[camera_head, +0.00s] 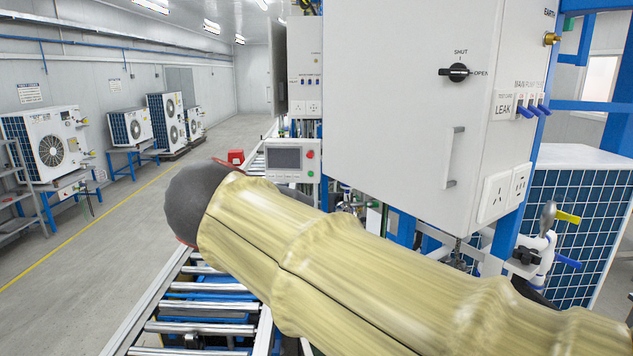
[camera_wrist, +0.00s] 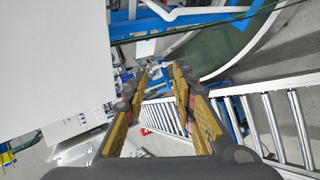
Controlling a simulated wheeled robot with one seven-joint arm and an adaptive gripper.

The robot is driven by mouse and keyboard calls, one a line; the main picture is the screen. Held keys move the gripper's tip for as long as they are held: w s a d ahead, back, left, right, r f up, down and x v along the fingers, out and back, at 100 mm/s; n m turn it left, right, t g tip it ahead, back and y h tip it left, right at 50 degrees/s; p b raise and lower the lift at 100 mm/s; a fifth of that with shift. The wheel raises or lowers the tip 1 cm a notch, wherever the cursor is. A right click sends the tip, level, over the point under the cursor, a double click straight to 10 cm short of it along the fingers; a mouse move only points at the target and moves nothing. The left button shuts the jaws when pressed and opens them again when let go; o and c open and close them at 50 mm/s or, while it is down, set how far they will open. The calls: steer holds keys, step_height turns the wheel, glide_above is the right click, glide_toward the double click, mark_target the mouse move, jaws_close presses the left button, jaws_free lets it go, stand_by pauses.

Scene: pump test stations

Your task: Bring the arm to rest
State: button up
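My arm, in a pale yellow sleeve, crosses the camera_head view from the lower right to the centre left and ends there in a dark rounded joint. My gripper does not show in that view. In the camera_wrist view my gripper (camera_wrist: 160,72) is open, its two yellow-padded fingers apart with nothing between them. Past the fingers the floor and roller conveyor (camera_wrist: 270,125) show at a tilt. A white cabinet (camera_wrist: 50,60) fills the left of that view.
In the camera_head view, a white control cabinet (camera_head: 400,90) stands close behind my arm. A small screen panel (camera_head: 290,159) is just beyond the arm. The roller conveyor (camera_head: 200,305) runs below it. Outdoor units (camera_head: 48,142) line the left wall, and the floor aisle (camera_head: 120,215) is clear.

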steer(key=s+d+f+m+g+y+b, duration=0.15)
steer(key=s+f, duration=0.25)
steer(key=f, duration=0.5)
steer(key=s+d+f+m+g+y+b, duration=0.1)
steer(key=s+d+f+g+y, duration=0.15)
steer(key=f, duration=0.55)
steer(key=s+d+f+m+b, duration=0.4)
steer(key=s+d+f, duration=0.2)
steer(key=f, duration=0.4)
steer(key=s+d+f+m+y+b, duration=0.1)
steer(key=s+d+f+m+b, duration=0.3)
steer(key=s+d+f, duration=0.3)
step_height(320, 180, down, 3)
steer(key=shift+s+d+r+m+y, duration=0.1)
steer(key=shift+s+d+m+y, duration=0.2)
steer(key=shift+s+m, duration=0.45)
steer(key=shift+s, duration=0.2)
steer(key=shift+c, duration=0.2)
